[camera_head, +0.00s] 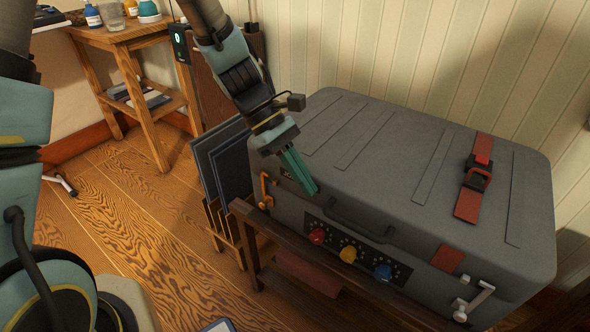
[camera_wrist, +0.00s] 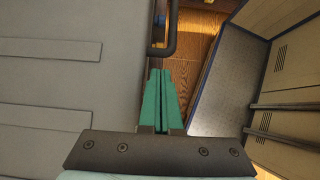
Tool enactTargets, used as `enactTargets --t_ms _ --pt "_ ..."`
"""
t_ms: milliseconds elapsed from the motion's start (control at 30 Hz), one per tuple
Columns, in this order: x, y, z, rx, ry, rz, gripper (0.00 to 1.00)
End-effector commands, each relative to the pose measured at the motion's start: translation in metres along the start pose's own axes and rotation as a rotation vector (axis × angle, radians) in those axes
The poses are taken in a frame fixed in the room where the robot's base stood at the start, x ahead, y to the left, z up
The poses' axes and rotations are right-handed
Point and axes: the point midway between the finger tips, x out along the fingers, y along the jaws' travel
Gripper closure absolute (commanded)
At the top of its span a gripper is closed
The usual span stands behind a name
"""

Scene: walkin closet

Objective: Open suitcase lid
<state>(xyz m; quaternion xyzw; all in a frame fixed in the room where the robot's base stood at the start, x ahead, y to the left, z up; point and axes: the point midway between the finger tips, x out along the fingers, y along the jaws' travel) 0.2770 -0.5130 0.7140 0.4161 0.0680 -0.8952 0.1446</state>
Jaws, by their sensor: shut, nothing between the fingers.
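The grey suitcase (camera_head: 385,165) lies flat on a dark wooden rack against the wall, and its lid looks down. A red strap with a black buckle (camera_head: 475,180) lies on the lid's right part. The front has a dark handle (camera_head: 350,222), an orange latch (camera_head: 265,190) at the left and a pale metal latch (camera_head: 474,300) at the right, which sticks outward. Red, yellow and blue knobs (camera_head: 348,254) sit on a dark front panel. My gripper (camera_head: 312,190) is shut and empty, above the lid's front edge near the handle. The wrist view shows its green fingers (camera_wrist: 160,75) together beside the handle (camera_wrist: 165,35).
The wooden rack (camera_head: 262,235) runs along the suitcase front. Dark flat panels (camera_head: 222,165) stand at its left. A wooden table (camera_head: 120,40) with bottles and a glass is at the back left. The wooden floor (camera_head: 130,230) between is mostly clear.

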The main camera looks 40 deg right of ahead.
Motion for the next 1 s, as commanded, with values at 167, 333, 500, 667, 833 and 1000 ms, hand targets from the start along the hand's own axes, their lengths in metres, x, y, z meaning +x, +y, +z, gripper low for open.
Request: enactTargets --t_ms 167,333,500,667,833,1000 --pt "0.031 -0.001 -0.001 -0.001 -0.001 -0.002 1.0" --pt "0.046 0.0 -0.001 0.001 0.0 0.0 1.0" --pt "0.049 0.0 -0.001 0.001 0.001 0.0 1.0" --pt "0.049 0.0 0.0 0.001 0.001 0.001 1.0" --pt "0.047 0.0 0.001 0.0 0.001 -0.001 1.0" --pt "0.039 0.001 0.008 -0.011 0.001 -0.013 1.0"
